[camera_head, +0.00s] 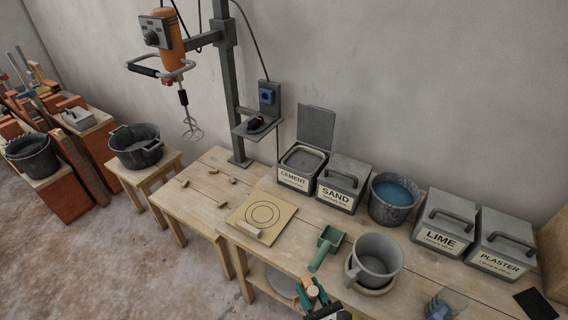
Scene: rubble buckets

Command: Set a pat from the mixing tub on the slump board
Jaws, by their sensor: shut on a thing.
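The slump board (279,219) is a square tan board with dark concentric circles, lying on the workbench. My gripper (313,291) is at the bottom centre, at the bench's front edge, right of and nearer than the board. It is shut on an orange-and-wood handle (312,291); the rest of that tool is unclear.
A green scoop (326,246) and a grey mug-like pot (375,259) stand close to my gripper. Bins of cement (297,178), sand (338,194), lime (440,238) and plaster (498,262) line the back, with a water bucket (383,210). A mixer (170,40) hangs upper left.

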